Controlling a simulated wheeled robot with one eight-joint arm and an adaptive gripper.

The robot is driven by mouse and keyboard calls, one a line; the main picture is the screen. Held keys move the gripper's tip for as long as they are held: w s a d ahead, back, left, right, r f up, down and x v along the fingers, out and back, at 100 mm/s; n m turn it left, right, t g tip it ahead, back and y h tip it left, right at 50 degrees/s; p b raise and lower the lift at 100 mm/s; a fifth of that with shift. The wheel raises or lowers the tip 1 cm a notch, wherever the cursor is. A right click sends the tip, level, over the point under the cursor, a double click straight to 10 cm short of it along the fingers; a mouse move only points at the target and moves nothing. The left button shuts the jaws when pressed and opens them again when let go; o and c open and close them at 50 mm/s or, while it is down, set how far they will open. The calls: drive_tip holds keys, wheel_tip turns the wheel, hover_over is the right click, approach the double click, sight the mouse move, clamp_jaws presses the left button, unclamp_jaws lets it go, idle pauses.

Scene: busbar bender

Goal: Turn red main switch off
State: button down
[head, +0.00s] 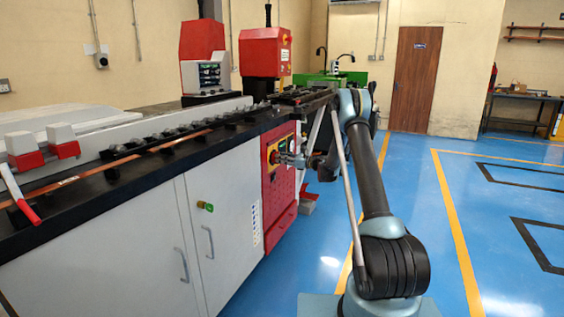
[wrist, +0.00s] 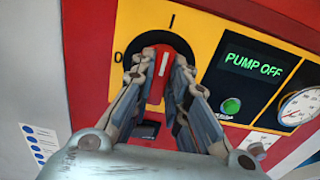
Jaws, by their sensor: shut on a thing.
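The red main switch (wrist: 162,66) is a rotary knob on a black round plate with a yellow surround. Its white pointer line stands nearly upright, toward the I mark at the top. The O mark is at the left of the plate. My gripper (wrist: 161,78) is shut on the knob, with one finger on each side of it. In the head view, the switch (head: 274,157) is small on the red panel of the bender, and my gripper (head: 281,158) reaches it from the right. The fingers partly hide the lower part of the knob.
Beside the switch are a display (wrist: 252,66) reading PUMP OFF, a green button (wrist: 232,105) and a round gauge (wrist: 299,107). Grey cabinet doors (head: 150,240) stand left of the panel. Blue floor (head: 480,230) is open at the right.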

drive_tip(key=n, duration=1.7)
drive_tip(key=shift+s+a+f, duration=0.25)
drive_tip(key=shift+s+f, duration=0.1)
drive_tip(key=shift+s, duration=0.05)
drive_tip(key=shift+n, duration=0.4)
drive_tip(key=c, duration=1.6)
unclamp_jaws()
drive_tip(key=shift+f, duration=0.1)
drive_tip(key=shift+o, duration=0.2)
drive_tip(key=shift+d, duration=0.15)
